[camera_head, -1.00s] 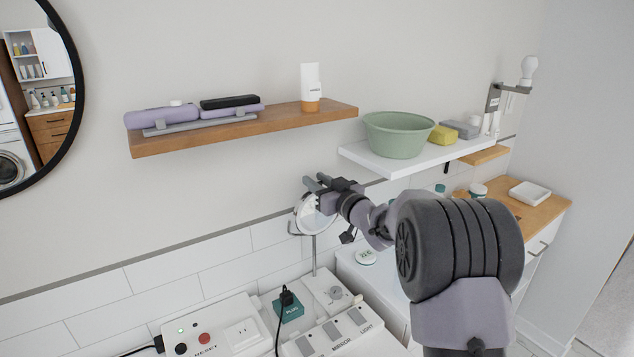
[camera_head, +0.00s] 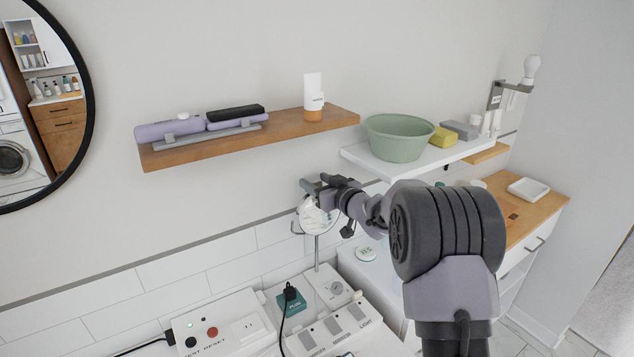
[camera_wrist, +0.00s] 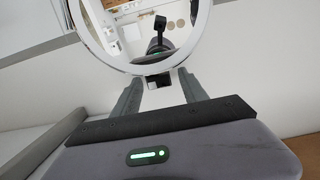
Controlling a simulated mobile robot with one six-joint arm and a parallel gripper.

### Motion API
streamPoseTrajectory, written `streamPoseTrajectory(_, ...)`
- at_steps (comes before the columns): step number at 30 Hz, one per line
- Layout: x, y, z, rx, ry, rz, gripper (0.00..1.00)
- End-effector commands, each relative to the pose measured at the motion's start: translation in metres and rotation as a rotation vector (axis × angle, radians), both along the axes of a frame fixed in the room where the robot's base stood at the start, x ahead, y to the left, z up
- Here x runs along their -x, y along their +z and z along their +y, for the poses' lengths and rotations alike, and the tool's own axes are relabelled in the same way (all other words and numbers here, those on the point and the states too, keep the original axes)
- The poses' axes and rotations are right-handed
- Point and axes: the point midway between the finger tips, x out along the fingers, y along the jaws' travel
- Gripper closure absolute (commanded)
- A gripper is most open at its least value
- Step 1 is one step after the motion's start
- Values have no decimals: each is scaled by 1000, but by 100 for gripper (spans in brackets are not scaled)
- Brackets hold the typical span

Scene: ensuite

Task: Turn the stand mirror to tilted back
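The stand mirror (camera_head: 308,220) is round with a pale rim. It stands on a thin post on the white counter unit by the tiled wall. In the wrist view its rim and glass (camera_wrist: 118,58) fill the top middle. My gripper (camera_head: 314,184) is at the mirror's upper edge in the head view and covers part of it. In the wrist view my gripper's fingers (camera_wrist: 158,78) are apart, with a small dark and white tab at the rim showing between them. I cannot tell whether they touch it. The mirror's exact tilt is hard to read.
A wooden shelf (camera_head: 215,147) with a purple device and a white tube is above left. A white shelf (camera_head: 380,167) with a green bowl (camera_head: 398,138) is close above right. Switch boxes (camera_head: 222,325) and a teal plug block (camera_head: 290,301) with a black cable lie below.

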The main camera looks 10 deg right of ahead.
Motion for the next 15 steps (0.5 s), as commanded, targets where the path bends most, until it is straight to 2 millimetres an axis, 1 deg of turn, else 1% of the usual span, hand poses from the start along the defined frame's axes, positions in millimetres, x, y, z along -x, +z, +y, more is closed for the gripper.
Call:
streamPoseTrajectory(5, 0, 0, 0, 0, 0, -1, 49)
streamPoseTrajectory(8, 7, 2, -3, 0, 0, -1, 49)
streamPoseTrajectory(11, 23, 5, -10, -1, -1, 0, 49)
streamPoseTrajectory(15, 60, 11, -26, -1, -3, 0, 49)
